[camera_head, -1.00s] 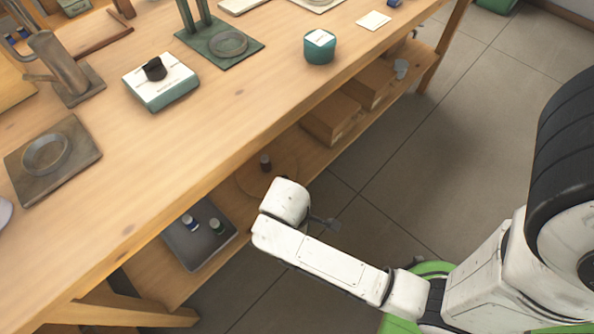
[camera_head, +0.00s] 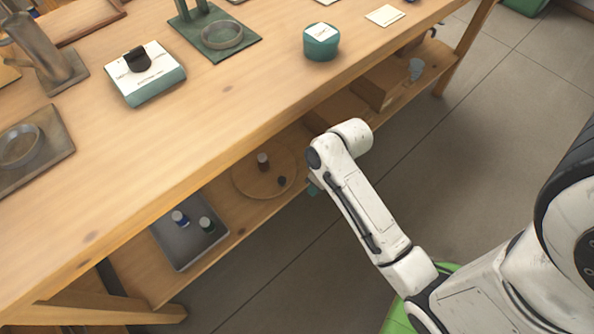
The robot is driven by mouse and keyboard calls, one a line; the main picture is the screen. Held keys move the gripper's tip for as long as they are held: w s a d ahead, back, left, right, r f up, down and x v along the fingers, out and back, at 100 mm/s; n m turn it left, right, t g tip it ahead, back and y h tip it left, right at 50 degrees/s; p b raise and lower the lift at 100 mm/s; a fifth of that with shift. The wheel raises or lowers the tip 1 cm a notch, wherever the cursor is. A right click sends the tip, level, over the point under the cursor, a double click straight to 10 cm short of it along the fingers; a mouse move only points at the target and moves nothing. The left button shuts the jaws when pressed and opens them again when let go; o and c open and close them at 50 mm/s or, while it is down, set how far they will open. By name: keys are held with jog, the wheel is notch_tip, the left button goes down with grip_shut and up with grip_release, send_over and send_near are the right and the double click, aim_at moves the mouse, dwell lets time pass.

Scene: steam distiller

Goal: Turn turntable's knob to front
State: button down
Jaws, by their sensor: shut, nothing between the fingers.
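The turntable (camera_head: 247,186) is a round wooden disc on the lower shelf, under the bench top. A small brown cylinder with a light top (camera_head: 262,162) stands on it. A small dark knob (camera_head: 281,181) sits near the disc's right side, towards the shelf's front edge. My arm reaches up from the lower right, and its bent wrist is just right of the turntable. Only a sliver of my gripper (camera_head: 314,188) shows past the arm link, apart from the knob in the picture. It is shut and empty; its fingertips are mostly hidden by the arm.
A grey tray (camera_head: 178,253) with two small bottles lies on the shelf left of the turntable. Cardboard boxes (camera_head: 383,88) stand on the shelf to the right. The bench top (camera_head: 215,120) overhangs the shelf. The floor in front (camera_head: 300,285) is clear.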

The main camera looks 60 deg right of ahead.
jog(key=w+d+f+m+t+y+b, duration=0.1)
jog(key=w+d+f+m+t+b, duration=0.2)
jog(key=d, duration=1)
jog(key=shift+n+t, duration=0.4)
jog(key=shift+n, duration=0.2)
jog(key=b+x, duration=0.3)
jog(key=x, duration=0.8)
jog(key=shift+w+a+b, duration=0.1)
jog(key=shift+w+b, duration=0.1)
jog(key=shift+b, duration=0.1)
jog(key=a, duration=0.1)
jog(key=w+a, duration=0.1)
jog(key=a, duration=0.1)
jog(key=shift+w+f+b, duration=0.25)
jog(key=shift+f+b, duration=0.1)
jog(key=shift+f, duration=0.05)
jog(key=shift+w+a, duration=0.2)
jog(key=shift+a, duration=0.25)
